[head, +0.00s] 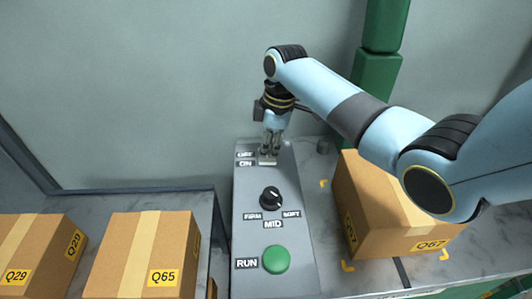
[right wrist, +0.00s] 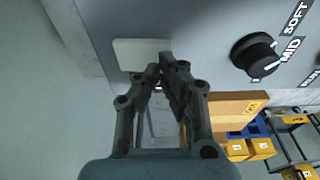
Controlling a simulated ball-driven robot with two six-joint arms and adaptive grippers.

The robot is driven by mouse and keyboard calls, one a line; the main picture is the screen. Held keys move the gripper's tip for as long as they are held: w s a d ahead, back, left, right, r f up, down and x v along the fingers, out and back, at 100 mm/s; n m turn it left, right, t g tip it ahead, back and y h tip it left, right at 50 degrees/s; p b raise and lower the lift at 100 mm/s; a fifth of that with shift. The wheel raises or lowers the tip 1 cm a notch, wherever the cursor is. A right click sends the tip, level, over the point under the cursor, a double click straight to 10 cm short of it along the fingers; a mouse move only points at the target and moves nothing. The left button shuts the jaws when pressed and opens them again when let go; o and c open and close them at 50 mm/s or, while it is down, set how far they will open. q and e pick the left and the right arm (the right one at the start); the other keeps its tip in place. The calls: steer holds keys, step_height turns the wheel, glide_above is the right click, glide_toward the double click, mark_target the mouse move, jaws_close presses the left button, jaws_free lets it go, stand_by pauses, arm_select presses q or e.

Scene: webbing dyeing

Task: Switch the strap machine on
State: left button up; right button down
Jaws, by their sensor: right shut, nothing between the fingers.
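The strap machine's grey control panel (head: 247,205) stands in the middle of the head view. Near its far end are the OFF/ON labels (head: 245,158), beside a pale switch plate (head: 267,161). My right gripper (head: 269,153) points down at this plate, shut and empty. In the right wrist view its fingertips (right wrist: 166,62) meet at the lower edge of the pale plate (right wrist: 138,50). I cannot tell whether they touch it. Any switch lever is hidden by the fingers, so its position cannot be told. My left gripper is out of view.
The panel also carries a black FIRM/MID/SOFT knob (head: 270,197) and a green RUN button (head: 277,259). Box Q67 (head: 372,225) stands right of the panel under my arm. Boxes Q65 (head: 125,252) and Q29 (head: 30,240) stand left. A green post (head: 377,75) rises behind.

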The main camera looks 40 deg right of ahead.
mark_target(268, 159)
steer(key=shift+f+b, duration=0.35)
steer(key=shift+f, duration=0.4)
stand_by(0.3)
step_height(268, 159, up, 7)
steer(key=p, duration=0.8)
steer(key=shift+r, duration=0.1)
stand_by(0.4)
